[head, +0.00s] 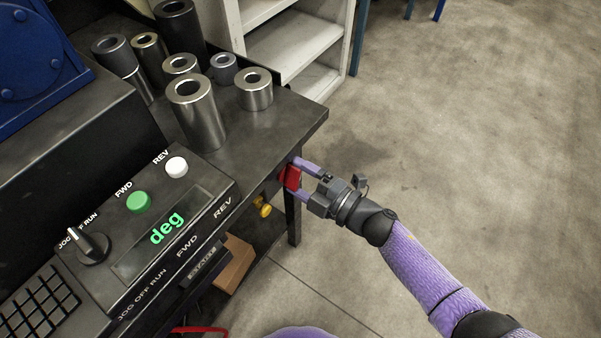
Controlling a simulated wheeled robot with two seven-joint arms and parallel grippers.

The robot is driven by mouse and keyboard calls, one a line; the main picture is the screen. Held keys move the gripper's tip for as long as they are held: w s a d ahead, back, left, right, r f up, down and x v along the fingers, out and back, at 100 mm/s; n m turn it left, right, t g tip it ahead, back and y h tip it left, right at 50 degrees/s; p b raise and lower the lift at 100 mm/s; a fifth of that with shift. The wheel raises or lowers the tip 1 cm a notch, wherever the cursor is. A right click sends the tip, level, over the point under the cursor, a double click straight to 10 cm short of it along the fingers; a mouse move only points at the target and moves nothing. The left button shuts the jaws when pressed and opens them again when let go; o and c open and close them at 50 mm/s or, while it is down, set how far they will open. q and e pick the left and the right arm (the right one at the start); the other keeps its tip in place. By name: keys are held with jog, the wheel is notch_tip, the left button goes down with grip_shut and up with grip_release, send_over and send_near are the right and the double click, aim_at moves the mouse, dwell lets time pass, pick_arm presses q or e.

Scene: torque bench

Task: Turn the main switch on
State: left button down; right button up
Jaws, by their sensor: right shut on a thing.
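The main switch shows as a red part (291,177) at the right end of the bench's front side, below the top. My right gripper (297,178) is at it, with purple fingers on either side of the red part, shut on it. The fingers and the bench edge hide some of the switch, so I cannot tell its turn position. The display (165,229) on the control panel shows green "deg" letters. My left gripper is not in view.
Several metal sockets (195,112) stand on the dark bench top (262,125). The panel has a black selector knob (87,243), a green button (138,202) and a white button (176,167). A yellow knob (262,207) sticks out below the edge. The floor at right is clear.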

jog(key=m, duration=0.2)
jog(key=shift+m+p, duration=0.3)
jog(key=shift+p, duration=0.05)
jog(key=shift+f+m, duration=0.1)
jog(key=shift+m, duration=0.8)
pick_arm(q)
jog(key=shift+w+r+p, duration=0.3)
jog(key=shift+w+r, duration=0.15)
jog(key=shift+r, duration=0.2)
pick_arm(e)
jog(key=shift+m, duration=0.6)
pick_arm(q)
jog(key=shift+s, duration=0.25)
pick_arm(e)
jog(key=o, duration=1)
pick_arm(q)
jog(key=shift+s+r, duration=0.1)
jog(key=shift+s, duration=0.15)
pick_arm(e)
jog(key=shift+o, duration=0.2)
jog(key=shift+s, duration=0.1)
